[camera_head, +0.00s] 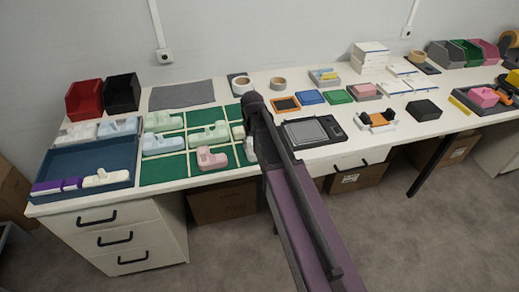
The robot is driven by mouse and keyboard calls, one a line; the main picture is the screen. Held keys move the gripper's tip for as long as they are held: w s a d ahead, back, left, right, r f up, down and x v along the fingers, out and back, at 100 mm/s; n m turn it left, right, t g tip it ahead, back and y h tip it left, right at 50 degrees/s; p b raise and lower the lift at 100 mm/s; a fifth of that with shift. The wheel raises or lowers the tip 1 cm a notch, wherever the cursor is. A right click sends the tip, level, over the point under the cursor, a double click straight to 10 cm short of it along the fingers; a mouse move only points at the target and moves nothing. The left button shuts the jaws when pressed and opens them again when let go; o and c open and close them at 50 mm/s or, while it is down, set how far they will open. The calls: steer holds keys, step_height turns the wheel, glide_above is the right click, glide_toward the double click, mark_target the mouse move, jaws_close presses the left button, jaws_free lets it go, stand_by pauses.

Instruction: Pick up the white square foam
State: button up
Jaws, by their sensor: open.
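I cannot single out the white square foam with certainty. Several flat white square-looking pieces lie at the back right of the table, such as one white piece (392,87) and another white piece (422,82). A stack of white slabs (369,50) stands behind them. My arm rises from the bottom of the view to the table's middle, ending in a dark joint beside the green mat (165,170). My gripper's fingers cannot be made out; the arm hides that area. Nothing held is visible.
Pale dispensers stand on the green mat. A blue tray (92,160) is at left, with red (84,98) and black bins (122,91) behind. A black device (314,131), an orange-and-white item (376,121) and a black box (423,110) lie right of my arm.

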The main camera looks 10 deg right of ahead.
stand_by(0.3)
jaws_close()
steer(key=shift+r, duration=0.2)
step_height(320, 180, up, 4)
steer(key=p, duration=0.4)
steer(key=shift+f, duration=0.2)
steer(key=s+r+p, duration=0.1)
steer(key=s, duration=1.4)
steer(key=shift+s+a, duration=0.4)
steer(key=shift+a, duration=0.05)
step_height(320, 180, up, 2)
steer(key=shift+r+p, duration=0.1)
steer(key=shift+p, duration=0.95)
